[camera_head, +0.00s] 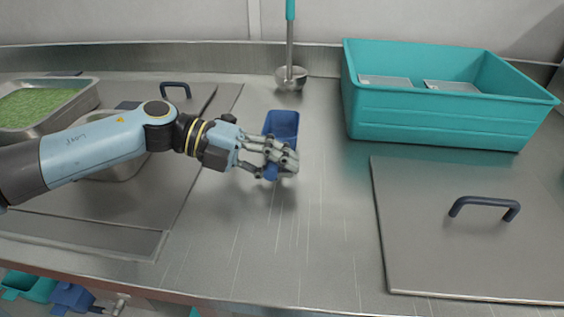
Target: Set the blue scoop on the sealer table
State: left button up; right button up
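The blue scoop (282,123) is in the middle of the steel table (310,240), its tray-like bowl toward the back and its handle toward the front. My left gripper (287,160) reaches in from the left and is shut around the scoop's handle. The fingers hide most of the handle; a bit of blue shows just below them. I cannot tell whether the scoop touches the table or is slightly above it. My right gripper is not in view.
A teal bin (435,115) with pale flat packs stands at the back right. A steel lid with a dark handle (485,203) lies at the right. A ladle (290,77) stands behind the scoop. A pan of green bits (35,105) is at the left. The front middle is clear.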

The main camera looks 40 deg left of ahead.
pick_arm(q)
jog(key=shift+o, duration=1.4)
jog(key=shift+r, duration=0.2)
jog(key=shift+s+a, duration=0.2)
jog(key=shift+a, duration=0.15)
jog(key=p+v, duration=0.2)
jog(key=v, duration=0.8)
jog(key=shift+s+a+r, duration=0.1)
jog(key=shift+s+r, duration=0.05)
jog(key=shift+r, duration=0.05)
jog(key=shift+s+a, duration=0.2)
jog(key=shift+a, duration=0.15)
jog(key=shift+r, duration=0.1)
